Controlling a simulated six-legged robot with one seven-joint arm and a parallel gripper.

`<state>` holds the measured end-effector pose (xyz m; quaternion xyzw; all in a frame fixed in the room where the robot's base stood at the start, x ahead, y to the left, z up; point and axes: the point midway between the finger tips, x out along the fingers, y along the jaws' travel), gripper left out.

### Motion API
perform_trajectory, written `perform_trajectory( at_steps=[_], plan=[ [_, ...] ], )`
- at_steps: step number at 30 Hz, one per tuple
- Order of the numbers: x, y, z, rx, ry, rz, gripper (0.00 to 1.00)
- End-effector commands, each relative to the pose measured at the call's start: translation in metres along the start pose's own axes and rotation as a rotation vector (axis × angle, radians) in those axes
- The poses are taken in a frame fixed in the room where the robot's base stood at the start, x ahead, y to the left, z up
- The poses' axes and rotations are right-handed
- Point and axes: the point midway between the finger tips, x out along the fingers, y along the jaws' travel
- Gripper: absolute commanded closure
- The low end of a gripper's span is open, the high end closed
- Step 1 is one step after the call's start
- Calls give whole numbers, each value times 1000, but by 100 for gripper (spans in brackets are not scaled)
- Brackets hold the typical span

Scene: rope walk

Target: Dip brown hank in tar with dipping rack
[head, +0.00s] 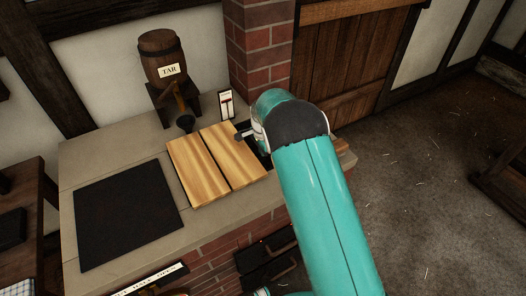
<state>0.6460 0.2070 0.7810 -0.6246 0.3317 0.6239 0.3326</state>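The brick-sided counter has a stone top (120,149) in the head view. Two light wooden boards (216,163) lie side by side on it, with a dark gap between them. A dark opening shows at their right edge, partly behind my arm. A small barrel labelled TAR (163,58) stands on a dark stand at the back, its spout above a small dark cup or funnel (185,122). My gripper (243,134) is mostly hidden by my teal arm; only a small grey part shows beside the boards' right edge. I cannot make out a brown hank or the dipping rack.
A flat black plate (126,212) lies on the counter's left. A small gauge card (227,105) stands by the brick pillar (260,45). Dark items (265,260) sit low at the counter's front. A wooden door (350,55) is behind. The floor (430,170) at right is mostly clear.

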Motion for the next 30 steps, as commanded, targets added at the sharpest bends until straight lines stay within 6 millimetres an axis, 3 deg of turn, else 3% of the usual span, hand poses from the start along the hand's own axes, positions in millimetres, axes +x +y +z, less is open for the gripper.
perform_trajectory(
  at_steps=[1,5,17,22,30],
  plan=[
    [12,1,0,0,-1,5,100],
    [29,1,0,1,-1,2,100],
    [32,2,0,0,0,3,100],
    [13,2,0,0,0,1,100],
    [-48,0,0,-1,1,-6,100]
  ],
)
